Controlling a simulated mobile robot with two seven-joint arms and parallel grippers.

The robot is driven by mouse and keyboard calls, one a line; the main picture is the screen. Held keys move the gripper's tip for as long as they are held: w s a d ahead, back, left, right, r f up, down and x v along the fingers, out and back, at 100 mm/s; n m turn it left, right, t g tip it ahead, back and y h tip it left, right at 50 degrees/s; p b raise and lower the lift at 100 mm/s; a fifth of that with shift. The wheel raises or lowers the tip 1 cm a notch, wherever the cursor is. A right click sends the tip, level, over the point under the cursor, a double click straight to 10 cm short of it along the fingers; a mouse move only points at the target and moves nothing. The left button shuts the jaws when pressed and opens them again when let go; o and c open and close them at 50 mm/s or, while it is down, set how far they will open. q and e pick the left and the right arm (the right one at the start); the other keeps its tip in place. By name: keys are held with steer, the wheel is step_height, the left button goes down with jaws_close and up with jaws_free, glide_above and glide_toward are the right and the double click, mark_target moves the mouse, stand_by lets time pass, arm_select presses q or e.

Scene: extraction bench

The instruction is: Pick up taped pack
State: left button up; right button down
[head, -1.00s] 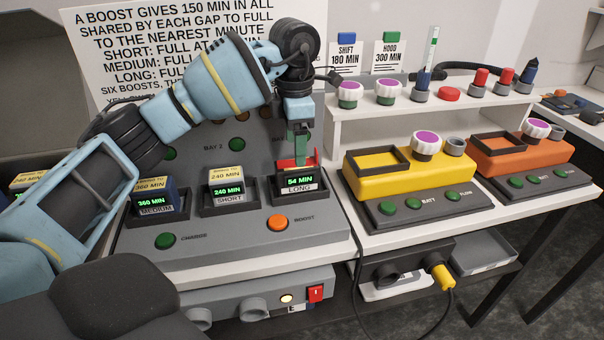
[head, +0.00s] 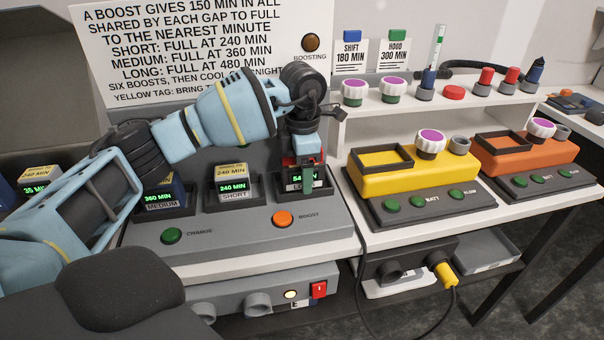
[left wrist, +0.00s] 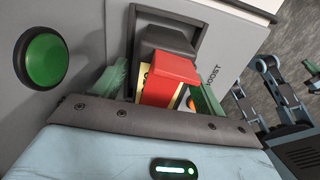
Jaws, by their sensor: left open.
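The pack with red tape (head: 293,160) sits in the right-hand LONG slot of the grey charger (head: 250,238). The slot's green display is partly covered by my gripper. In the left wrist view the red-covered pack (left wrist: 168,80) shows a yellow label edge and stands between two green fingers. My left gripper (head: 305,168) is over the pack from above. In the left wrist view its fingers (left wrist: 163,90) are spread apart on either side of the pack, and I cannot tell whether they touch it.
Yellow-topped packs stand in the SHORT slot (head: 232,170) and the MEDIUM slot, close on the left. A green charge button (head: 172,236) and an orange boost button (head: 282,219) are on the charger front. A yellow unit (head: 405,180) stands to the right.

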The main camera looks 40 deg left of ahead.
arm_select(q)
steer(key=c, duration=1.5)
steer(key=shift+r, duration=0.1)
steer(key=shift+c, duration=0.2)
arm_select(e)
steer(key=shift+s+f, duration=0.1)
